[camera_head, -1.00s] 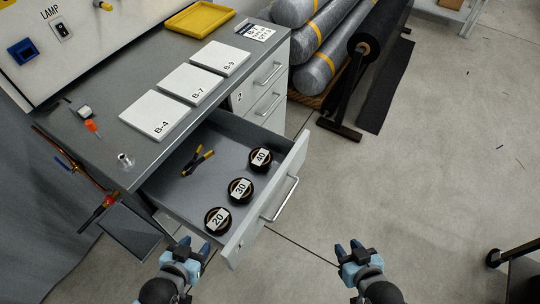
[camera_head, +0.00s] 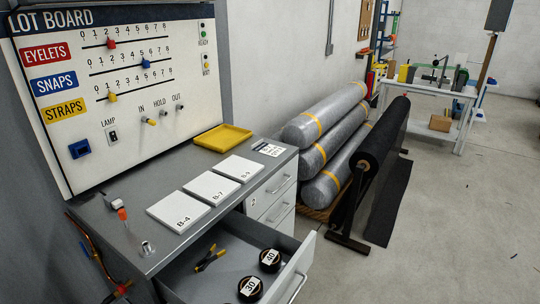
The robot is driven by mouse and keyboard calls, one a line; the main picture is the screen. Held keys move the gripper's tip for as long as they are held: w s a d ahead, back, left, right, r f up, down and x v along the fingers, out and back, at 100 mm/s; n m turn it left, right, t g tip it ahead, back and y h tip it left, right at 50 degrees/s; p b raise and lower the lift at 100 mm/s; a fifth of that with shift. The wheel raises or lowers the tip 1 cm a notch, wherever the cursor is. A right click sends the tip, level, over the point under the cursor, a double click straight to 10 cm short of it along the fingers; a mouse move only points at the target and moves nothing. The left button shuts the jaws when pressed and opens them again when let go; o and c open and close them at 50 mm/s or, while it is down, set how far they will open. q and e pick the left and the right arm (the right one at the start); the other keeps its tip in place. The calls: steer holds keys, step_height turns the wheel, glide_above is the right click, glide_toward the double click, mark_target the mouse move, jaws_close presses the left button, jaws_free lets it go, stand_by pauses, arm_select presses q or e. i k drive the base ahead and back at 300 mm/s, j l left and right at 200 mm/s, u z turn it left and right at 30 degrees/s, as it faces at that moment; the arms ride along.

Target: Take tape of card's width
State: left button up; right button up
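The top drawer (camera_head: 306,262) of the desk stands open. In it lie a dark tape roll labelled 40 (camera_head: 270,260) and one labelled 30 (camera_head: 250,288), the latter near the lower picture edge. Yellow-and-black pliers (camera_head: 210,258) lie to their left. A small printed card (camera_head: 268,149) lies at the back right corner of the desk top; its print is too small to read. The roll labelled 20 is outside the picture now. Neither of my grippers is in view.
On the desk (camera_head: 185,160) lie white panels B-4 (camera_head: 178,211), B-7 (camera_head: 211,187) and a third (camera_head: 238,168), plus a yellow tray (camera_head: 223,137). A lot board (camera_head: 120,90) with sliders stands behind.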

mark_target(267, 255)
steer(key=k+u, duration=0.15)
steer(key=u, duration=1.1)
steer(key=l+u, duration=0.25)
steer(key=l, duration=0.7)
steer(key=i+l, duration=0.1)
steer(key=l, duration=3.75)
steer(key=u, duration=1.4)
steer(key=i+l, duration=0.05)
